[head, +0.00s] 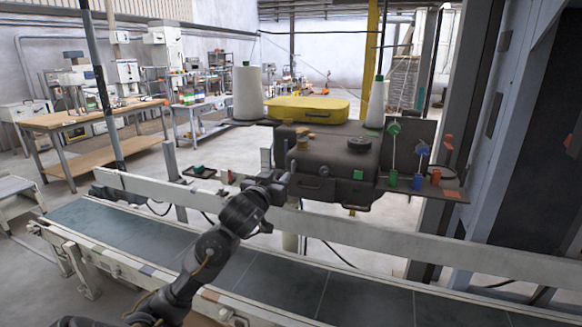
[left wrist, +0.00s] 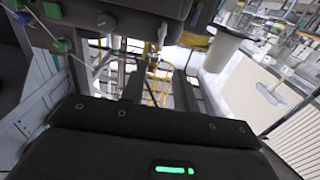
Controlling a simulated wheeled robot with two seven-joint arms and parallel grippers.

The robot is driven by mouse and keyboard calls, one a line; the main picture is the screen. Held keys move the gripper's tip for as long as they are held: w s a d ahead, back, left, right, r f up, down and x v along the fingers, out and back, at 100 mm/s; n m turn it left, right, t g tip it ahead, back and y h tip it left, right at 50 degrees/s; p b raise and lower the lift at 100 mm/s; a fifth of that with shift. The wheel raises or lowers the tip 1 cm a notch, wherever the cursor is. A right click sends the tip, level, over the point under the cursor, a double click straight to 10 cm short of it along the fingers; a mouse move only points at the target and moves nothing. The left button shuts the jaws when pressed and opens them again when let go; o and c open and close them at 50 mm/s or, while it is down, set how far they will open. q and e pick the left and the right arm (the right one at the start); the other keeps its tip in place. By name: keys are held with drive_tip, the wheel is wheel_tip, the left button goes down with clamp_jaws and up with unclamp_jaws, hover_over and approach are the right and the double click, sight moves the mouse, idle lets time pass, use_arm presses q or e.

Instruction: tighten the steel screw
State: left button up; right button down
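My left gripper (head: 282,178) is in front of the lower left side of the dark bagger head (head: 335,160). In the left wrist view the left gripper (left wrist: 158,84) shows two dark fingers spread apart with a gap between them. Nothing is clearly held in that gap. A small metallic, brass-toned part (left wrist: 152,66) shows beyond the fingertips, in line with the gap. I cannot tell whether it is the steel screw. No steel screw can be made out for sure in the head view. My right gripper is not in view.
A conveyor belt (head: 355,298) with a pale side rail (head: 400,232) runs below the bagger. White thread cones (head: 247,92) and a yellow cover (head: 308,108) sit on top. Green and blue knobs (head: 422,149) are at the right. Workbenches (head: 90,120) stand far left.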

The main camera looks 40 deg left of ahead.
sight(292, 163)
use_arm(q)
drive_tip(key=p+x, duration=0.1)
drive_tip(key=x, duration=0.9)
drive_tip(key=shift+w+f, duration=0.1)
drive_tip(key=shift+w, duration=0.3)
clamp_jaws()
